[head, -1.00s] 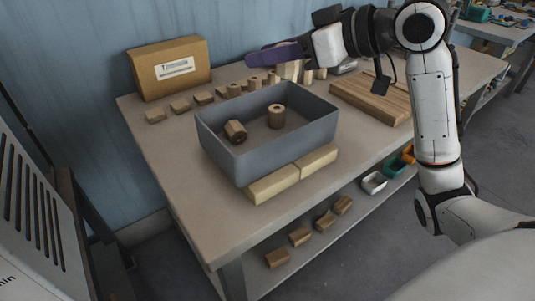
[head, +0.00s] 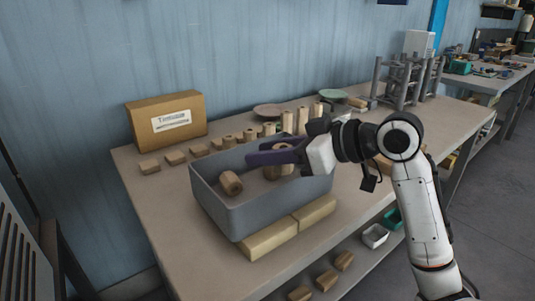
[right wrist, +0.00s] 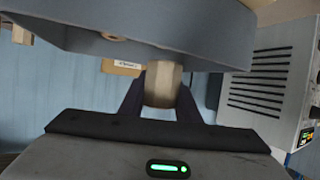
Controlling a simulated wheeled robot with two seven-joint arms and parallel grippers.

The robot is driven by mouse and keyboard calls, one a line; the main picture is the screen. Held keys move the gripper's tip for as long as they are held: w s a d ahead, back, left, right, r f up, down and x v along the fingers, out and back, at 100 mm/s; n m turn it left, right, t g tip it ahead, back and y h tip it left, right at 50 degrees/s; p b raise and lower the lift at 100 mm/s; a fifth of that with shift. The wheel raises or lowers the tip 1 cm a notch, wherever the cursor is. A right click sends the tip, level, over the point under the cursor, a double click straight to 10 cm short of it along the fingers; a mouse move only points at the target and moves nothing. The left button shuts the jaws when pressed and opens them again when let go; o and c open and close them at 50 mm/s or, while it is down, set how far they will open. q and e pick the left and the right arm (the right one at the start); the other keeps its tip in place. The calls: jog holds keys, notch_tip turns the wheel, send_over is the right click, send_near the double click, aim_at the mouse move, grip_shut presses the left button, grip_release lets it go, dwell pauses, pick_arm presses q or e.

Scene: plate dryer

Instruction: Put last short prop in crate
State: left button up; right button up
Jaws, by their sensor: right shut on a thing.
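The blue-grey crate (head: 262,205) stands on the table; its wall also shows across the top of the right wrist view (right wrist: 190,45). My right gripper (head: 268,154), with purple fingers, is over the crate's back part. It is shut on a short wooden prop (right wrist: 163,83), seen between the fingers in the right wrist view. In the head view, the held prop (head: 287,169) is partly hidden by the fingers; whether it touches the crate floor I cannot tell. One short prop (head: 230,183) lies in the crate, and another (head: 271,173) is beside the held one. My left gripper is not in view.
A labelled cardboard box (head: 166,122) stands at the back left. Several small wooden blocks (head: 175,157) and taller props (head: 287,121) line the table behind the crate. Two pale bars (head: 270,239) lie along its front. A grey rack (head: 405,80) stands far right.

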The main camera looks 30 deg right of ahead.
jog(key=shift+f+b, duration=0.3)
jog(key=shift+f, duration=0.3)
jog(key=o, duration=1.1)
jog(key=r+p+v, duration=0.1)
jog(key=v, duration=1.1)
jog(key=shift+r, duration=0.2)
jog(key=shift+a, duration=0.1)
